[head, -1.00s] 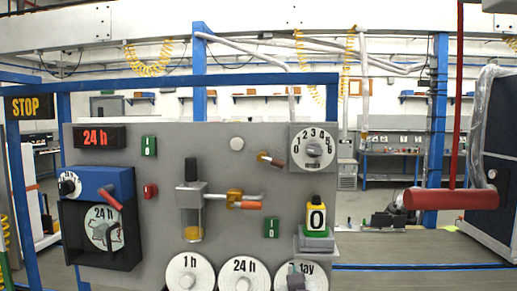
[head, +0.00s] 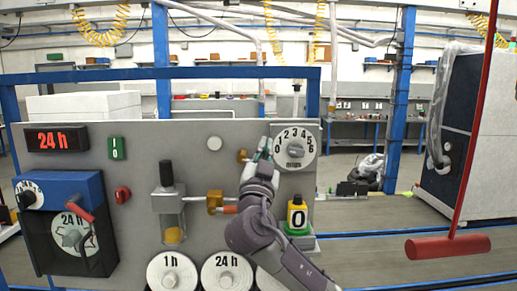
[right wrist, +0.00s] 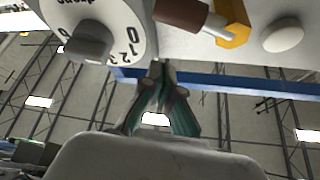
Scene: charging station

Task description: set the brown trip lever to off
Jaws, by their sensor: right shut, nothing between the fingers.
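The brown trip lever shows large in the right wrist view, with its brown grip (right wrist: 182,14) and brass pivot (right wrist: 236,22); the grip points from the pivot toward the dial. In the head view only its brass pivot (head: 242,155) shows clearly, left of the numbered dial (head: 296,147); my right gripper hides the grip. My right gripper (head: 264,150) is at the panel between pivot and dial. In the right wrist view its fingertips (right wrist: 161,68) are together and empty, close to the brown grip; I cannot tell whether they touch. My left gripper is not in view.
The numbered dial has a protruding knob (right wrist: 88,42). A white button (right wrist: 282,36) lies past the pivot. Below are an orange-handled lever (head: 229,210), a glass cylinder (head: 171,218) and a yellow counter (head: 297,216). A red hanging bar (head: 447,247) is at right.

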